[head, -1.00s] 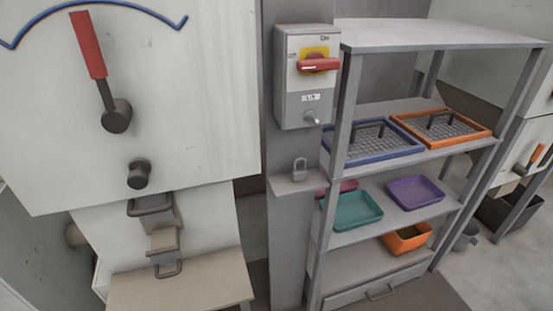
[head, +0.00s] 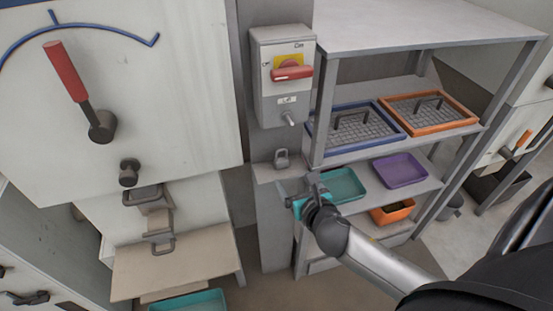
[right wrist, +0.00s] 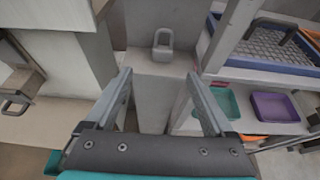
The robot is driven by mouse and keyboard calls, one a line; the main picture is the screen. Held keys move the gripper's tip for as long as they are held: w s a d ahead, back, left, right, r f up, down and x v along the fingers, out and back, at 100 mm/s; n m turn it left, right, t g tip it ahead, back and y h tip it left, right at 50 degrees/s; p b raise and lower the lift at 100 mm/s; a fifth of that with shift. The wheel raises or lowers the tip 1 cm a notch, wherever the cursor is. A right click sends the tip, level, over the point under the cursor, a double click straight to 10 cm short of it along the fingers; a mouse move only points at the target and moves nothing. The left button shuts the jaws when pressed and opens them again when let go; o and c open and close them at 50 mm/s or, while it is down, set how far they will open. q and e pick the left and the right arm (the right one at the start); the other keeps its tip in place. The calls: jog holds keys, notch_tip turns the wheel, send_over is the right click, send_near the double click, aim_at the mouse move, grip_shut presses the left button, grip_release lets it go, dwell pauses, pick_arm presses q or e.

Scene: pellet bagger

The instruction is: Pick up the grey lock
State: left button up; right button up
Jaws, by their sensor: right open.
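The grey lock (head: 281,158) stands upright on a small grey ledge (head: 268,174) on the grey post, below the switch box. In the right wrist view the lock (right wrist: 163,46) is ahead, beyond the fingertips and about midway between them. My right gripper (head: 294,186) is open and empty, just below and in front of the ledge in the head view, apart from the lock. Its two fingers (right wrist: 158,88) show spread in the right wrist view. My left gripper is not in view.
The switch box (head: 283,77) with a red handle is above the lock. A shelf rack (head: 420,38) with wire-mesh trays and coloured bins stands close at right. A white machine (head: 190,80) with a red lever is at left, with a beige table (head: 180,262) below.

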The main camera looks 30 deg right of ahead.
aim_at(282, 163)
jog(key=b+x, duration=0.1)
jog(key=x, duration=0.7)
jog(key=shift+f, duration=0.15)
jog(key=shift+d+b+x, duration=0.15)
jog(key=shift+b+x, duration=0.3)
jog(key=shift+x, duration=0.9)
jog(key=shift+d+b+x, duration=0.15)
jog(key=shift+b+x, duration=0.3)
jog(key=shift+x, duration=0.85)
grip_shut()
